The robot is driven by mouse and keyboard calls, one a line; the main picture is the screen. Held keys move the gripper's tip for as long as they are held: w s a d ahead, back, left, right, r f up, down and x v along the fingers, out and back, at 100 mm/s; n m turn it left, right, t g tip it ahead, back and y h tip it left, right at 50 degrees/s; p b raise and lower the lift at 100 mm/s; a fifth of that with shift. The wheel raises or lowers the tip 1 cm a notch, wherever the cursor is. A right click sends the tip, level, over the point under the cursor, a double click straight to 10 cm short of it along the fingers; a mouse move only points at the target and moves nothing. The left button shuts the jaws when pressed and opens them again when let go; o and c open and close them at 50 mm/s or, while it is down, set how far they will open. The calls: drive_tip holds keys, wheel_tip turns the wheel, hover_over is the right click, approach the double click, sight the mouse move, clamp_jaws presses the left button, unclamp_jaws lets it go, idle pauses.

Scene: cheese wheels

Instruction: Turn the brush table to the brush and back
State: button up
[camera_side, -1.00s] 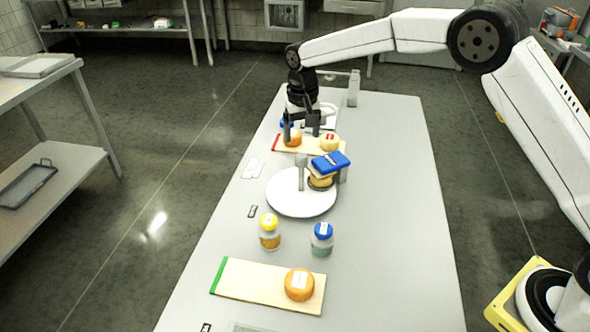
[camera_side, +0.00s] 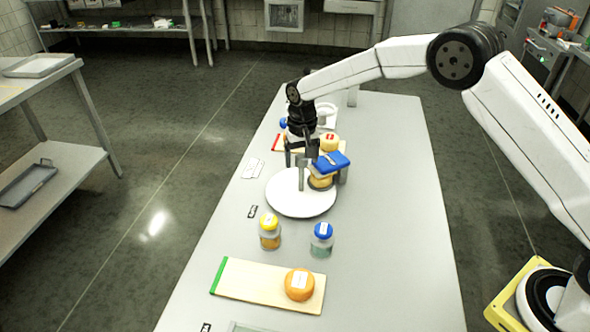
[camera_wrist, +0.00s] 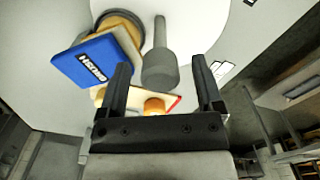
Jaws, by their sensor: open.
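The brush table is a white round disc (camera_side: 285,203) on the bench, with an upright grey peg (camera_side: 301,184). A cheese wheel (camera_side: 321,181) sits at its right edge, under the blue brush (camera_side: 333,160). My gripper (camera_side: 298,160) is open and empty, low over the disc's far side by the peg. In the wrist view the peg (camera_wrist: 160,70) appears between my open fingers (camera_wrist: 161,66), touching neither in the picture. The blue brush block (camera_wrist: 95,60) is left of them there, partly covering the cheese. Whether the fingertips are level with the peg top is unclear.
Behind the disc is a board with a red end (camera_side: 277,142) and a yellow cheese (camera_side: 329,142). In front are a yellow-lidded jar (camera_side: 269,232), a blue-lidded jar (camera_side: 321,240) and a green-ended board (camera_side: 250,280) holding an orange cheese (camera_side: 299,285). The bench's right side is clear.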

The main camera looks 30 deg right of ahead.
clamp_jaws()
drive_tip(key=shift+m, duration=3.3)
drive_tip(key=shift+w+r+m, duration=0.1)
drive_tip(key=shift+m, duration=9.7)
